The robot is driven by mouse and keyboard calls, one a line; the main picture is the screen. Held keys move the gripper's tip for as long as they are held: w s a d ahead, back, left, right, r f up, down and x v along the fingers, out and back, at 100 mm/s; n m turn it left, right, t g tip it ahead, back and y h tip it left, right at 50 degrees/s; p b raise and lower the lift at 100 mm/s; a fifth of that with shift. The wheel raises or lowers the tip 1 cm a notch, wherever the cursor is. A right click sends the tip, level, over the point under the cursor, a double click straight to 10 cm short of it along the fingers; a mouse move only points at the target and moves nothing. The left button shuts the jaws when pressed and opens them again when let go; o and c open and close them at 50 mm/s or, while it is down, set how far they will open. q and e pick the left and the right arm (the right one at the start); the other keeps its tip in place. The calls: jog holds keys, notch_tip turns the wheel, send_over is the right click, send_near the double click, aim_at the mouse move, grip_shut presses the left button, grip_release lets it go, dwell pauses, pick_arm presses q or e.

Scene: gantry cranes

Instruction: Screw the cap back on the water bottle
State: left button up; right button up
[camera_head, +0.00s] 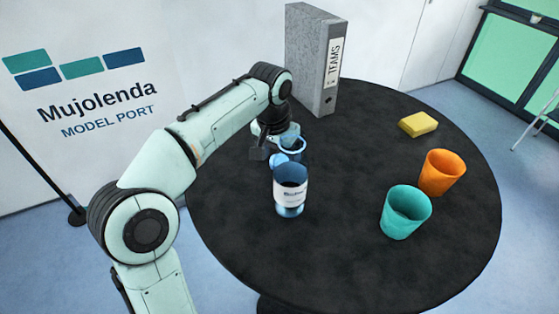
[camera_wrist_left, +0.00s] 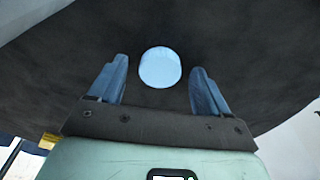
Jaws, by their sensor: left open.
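The water bottle (camera_head: 291,193) stands upright on the round black table, blue with a white label, and its wide top looks open. The light-blue round cap (camera_head: 279,160) is just behind the bottle, apart from its top. In the left wrist view the cap (camera_wrist_left: 160,67) lies beyond and between the two fingers, with a gap on each side. My left gripper (camera_head: 274,149) is open and at the cap, behind the bottle; it also shows in the left wrist view (camera_wrist_left: 159,75). A blue ring shape shows by the fingers; I cannot tell what it belongs to. My right gripper is not in view.
A teal cup (camera_head: 405,213) and an orange cup (camera_head: 442,173) stand on the right of the table (camera_head: 340,260). A yellow block (camera_head: 418,124) lies behind them. A tall grey binder (camera_head: 311,60) stands at the back, close to my left gripper. The table's front is clear.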

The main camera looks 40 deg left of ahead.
pick_arm(q)
jog(key=c, duration=1.1)
notch_tip(320, 180, up, 8)
jog(key=shift+w+d+r+p, duration=0.1)
jog(key=shift+w+p, duration=0.05)
jog(key=shift+p, duration=0.85)
jog(key=shift+s+r, duration=0.25)
jog(key=shift+r, duration=0.65)
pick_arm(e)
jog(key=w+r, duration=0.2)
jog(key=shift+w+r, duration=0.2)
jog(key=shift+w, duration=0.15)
pick_arm(q)
jog(key=shift+w, duration=0.1)
